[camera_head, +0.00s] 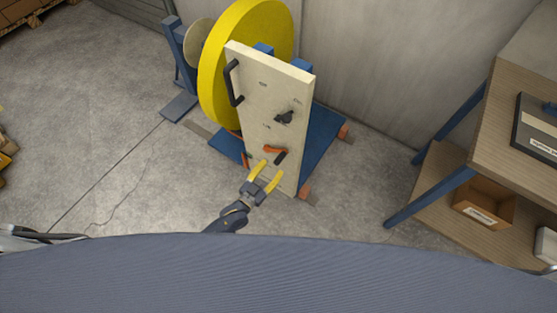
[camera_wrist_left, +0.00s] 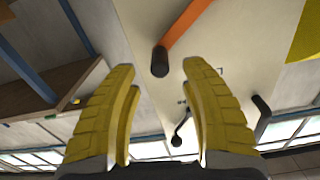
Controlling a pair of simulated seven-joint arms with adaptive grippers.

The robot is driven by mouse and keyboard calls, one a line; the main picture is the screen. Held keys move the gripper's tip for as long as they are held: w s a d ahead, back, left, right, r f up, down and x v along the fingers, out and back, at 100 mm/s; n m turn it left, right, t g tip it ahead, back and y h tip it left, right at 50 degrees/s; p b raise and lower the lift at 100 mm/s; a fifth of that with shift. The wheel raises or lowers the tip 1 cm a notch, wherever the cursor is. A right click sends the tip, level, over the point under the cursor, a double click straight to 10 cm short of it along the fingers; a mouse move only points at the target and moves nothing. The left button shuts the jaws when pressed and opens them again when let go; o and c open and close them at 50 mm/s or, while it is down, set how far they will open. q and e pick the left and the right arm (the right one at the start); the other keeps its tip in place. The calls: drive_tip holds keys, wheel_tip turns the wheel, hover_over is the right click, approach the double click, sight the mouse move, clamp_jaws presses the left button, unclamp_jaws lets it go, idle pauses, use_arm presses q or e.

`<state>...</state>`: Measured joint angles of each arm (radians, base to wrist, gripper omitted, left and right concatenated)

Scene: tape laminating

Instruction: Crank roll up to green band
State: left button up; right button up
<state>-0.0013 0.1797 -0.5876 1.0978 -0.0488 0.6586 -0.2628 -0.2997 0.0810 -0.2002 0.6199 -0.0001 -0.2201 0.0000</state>
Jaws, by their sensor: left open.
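The large yellow roll (camera_head: 225,70) stands upright behind a cream panel (camera_head: 262,85). An orange crank arm (camera_head: 273,149) with a black grip (camera_head: 281,157) is low on the panel's front. In the left wrist view the orange arm (camera_wrist_left: 187,22) runs up and right from the black grip's round end (camera_wrist_left: 160,62). My left gripper (camera_head: 267,170) has yellow fingers and is open just in front of the crank. In its wrist view the grip's end shows between the open fingertips (camera_wrist_left: 160,72), with gaps on both sides. My right gripper is not in view.
A black bar handle (camera_head: 235,83) and a small black lever (camera_head: 285,116) sit higher on the panel. The panel stands on a blue base (camera_head: 318,140). A wooden shelf unit (camera_head: 510,105) with blue legs is at right. Open concrete floor lies left.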

sight(276, 164)
use_arm(q)
drive_tip(key=shift+x, duration=2.45)
drive_tip(key=shift+c, duration=0.6)
clamp_jaws()
